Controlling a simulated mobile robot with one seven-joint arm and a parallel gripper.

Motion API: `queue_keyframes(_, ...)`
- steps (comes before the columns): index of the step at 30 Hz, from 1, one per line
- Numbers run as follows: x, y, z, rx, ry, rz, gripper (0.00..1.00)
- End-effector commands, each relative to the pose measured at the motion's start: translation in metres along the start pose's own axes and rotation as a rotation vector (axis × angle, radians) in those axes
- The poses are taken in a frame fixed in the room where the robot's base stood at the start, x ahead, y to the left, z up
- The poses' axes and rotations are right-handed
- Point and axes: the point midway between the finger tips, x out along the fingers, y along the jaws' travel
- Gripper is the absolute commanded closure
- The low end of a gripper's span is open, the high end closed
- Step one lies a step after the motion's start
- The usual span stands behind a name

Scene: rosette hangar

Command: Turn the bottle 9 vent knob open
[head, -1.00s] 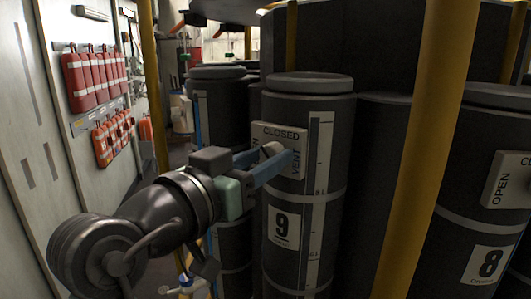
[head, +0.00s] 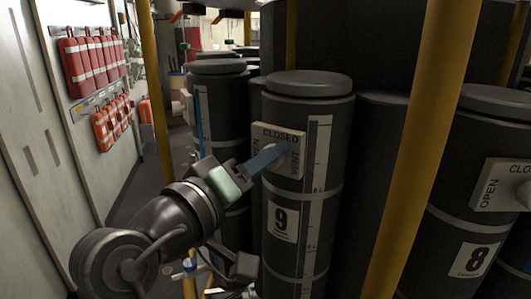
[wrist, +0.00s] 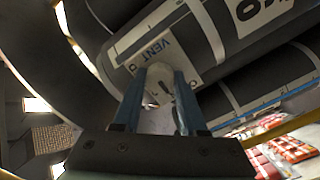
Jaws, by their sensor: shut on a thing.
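Bottle 9 (head: 290,105) is a dark upright cylinder with a "9" label in the middle of the head view. Its white vent plate (head: 270,132) reads CLOSED at the top, OPEN on the left side and VENT on the right. My gripper (head: 280,148) reaches in from the lower left and is shut on the pale vent knob, which the fingers mostly hide in the head view. In the wrist view the knob (wrist: 159,85) sits between the two blue fingers, in front of the plate (wrist: 140,62). The knob's exact angle is hard to tell.
Bottle 8 (head: 455,205), with its own OPEN/CLOSED plate, stands at the right behind a yellow post (head: 425,150). Another dark cylinder (head: 222,115) stands left of bottle 9. Red packs (head: 88,62) hang on the left wall; floor shows between wall and cylinders.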

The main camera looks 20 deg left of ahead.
Motion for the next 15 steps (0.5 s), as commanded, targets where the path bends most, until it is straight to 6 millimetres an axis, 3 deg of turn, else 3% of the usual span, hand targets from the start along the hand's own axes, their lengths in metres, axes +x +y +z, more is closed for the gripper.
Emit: queue_keyframes(15, -0.0003, -0.0002, -0.0005, -0.065, 0.002, 0.0, 1.0)
